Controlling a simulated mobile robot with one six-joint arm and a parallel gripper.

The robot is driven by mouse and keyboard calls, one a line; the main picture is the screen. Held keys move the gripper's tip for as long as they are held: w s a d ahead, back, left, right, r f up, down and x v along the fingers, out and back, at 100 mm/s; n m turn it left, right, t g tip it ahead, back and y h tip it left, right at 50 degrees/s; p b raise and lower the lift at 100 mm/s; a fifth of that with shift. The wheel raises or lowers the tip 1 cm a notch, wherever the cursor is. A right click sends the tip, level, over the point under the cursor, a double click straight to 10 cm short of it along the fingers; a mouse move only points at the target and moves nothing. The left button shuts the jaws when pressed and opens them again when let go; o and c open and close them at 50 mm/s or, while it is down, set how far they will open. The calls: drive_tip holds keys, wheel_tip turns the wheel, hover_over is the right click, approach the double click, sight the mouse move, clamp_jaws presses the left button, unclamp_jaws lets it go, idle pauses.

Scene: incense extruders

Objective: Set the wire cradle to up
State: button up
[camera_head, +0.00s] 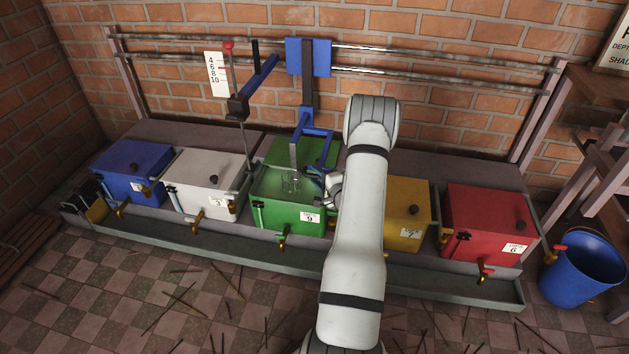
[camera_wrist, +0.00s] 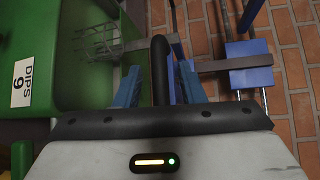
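The wire cradle (camera_head: 291,182) is a small wire basket at the mouth of the open green vat (camera_head: 286,212); it also shows at upper left in the wrist view (camera_wrist: 98,43). It hangs from a blue bracket (camera_head: 318,132) under a blue carriage (camera_head: 308,57) on the wall rails. My gripper (camera_wrist: 159,66) is beside the cradle, to its right in the head view. Its two blue fingers stand apart on either side of a black bar (camera_wrist: 160,58), with visible gaps. My arm hides part of this area in the head view.
Blue (camera_head: 133,172), white (camera_head: 205,182), yellow (camera_head: 404,213) and red (camera_head: 488,222) vats stand in the row. A rod with a red knob (camera_head: 229,45) stands left of the carriage. A blue bucket (camera_head: 582,268) is at right. Sticks litter the tiled floor.

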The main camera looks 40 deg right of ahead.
clamp_jaws()
idle(0.4)
